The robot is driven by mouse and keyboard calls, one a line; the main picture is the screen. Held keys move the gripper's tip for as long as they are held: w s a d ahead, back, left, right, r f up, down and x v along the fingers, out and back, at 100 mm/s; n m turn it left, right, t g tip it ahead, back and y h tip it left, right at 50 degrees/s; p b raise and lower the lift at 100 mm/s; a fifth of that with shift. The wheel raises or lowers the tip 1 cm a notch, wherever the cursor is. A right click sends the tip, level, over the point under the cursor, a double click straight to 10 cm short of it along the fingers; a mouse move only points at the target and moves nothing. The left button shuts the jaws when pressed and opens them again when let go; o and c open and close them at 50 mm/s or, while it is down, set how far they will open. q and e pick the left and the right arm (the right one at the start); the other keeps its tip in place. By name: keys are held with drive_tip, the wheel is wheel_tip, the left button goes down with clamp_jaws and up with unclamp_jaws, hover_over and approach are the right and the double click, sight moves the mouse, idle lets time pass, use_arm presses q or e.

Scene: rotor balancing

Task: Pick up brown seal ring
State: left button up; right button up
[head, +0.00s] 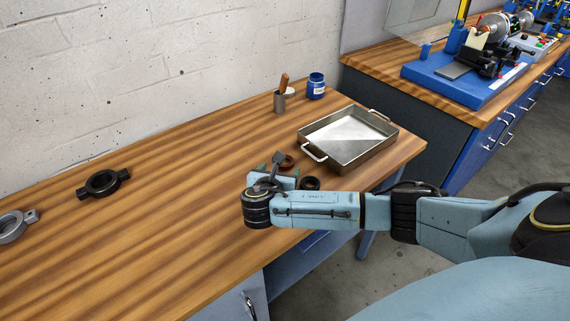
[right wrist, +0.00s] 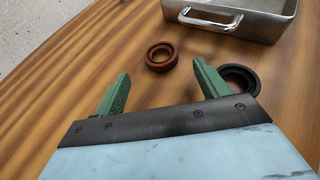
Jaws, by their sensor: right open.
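The brown seal ring (right wrist: 161,57) lies flat on the wooden bench in the right wrist view, just beyond and between my fingertips. In the head view the brown ring (head: 287,161) shows partly behind my right gripper. My right gripper (right wrist: 158,80) is open and empty, its two green fingers spread apart. In the head view the right gripper (head: 279,170) is low over the bench, in front of the metal tray. A black ring (right wrist: 239,78) lies just right of the right-hand finger; it also shows in the head view (head: 310,183). My left gripper is not in view.
A metal tray (head: 348,160) with two handles stands behind the rings. A grey cup (head: 279,102) with a brush and a blue jar (head: 316,86) stand at the back. A black clamp-like part (head: 103,184) lies at left. The bench middle is clear.

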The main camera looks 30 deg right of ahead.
sight(284, 165)
drive_tip(key=b+x, duration=0.1)
drive_tip(key=x, duration=0.4)
drive_tip(key=shift+d+r, duration=0.15)
drive_tip(key=c, duration=1)
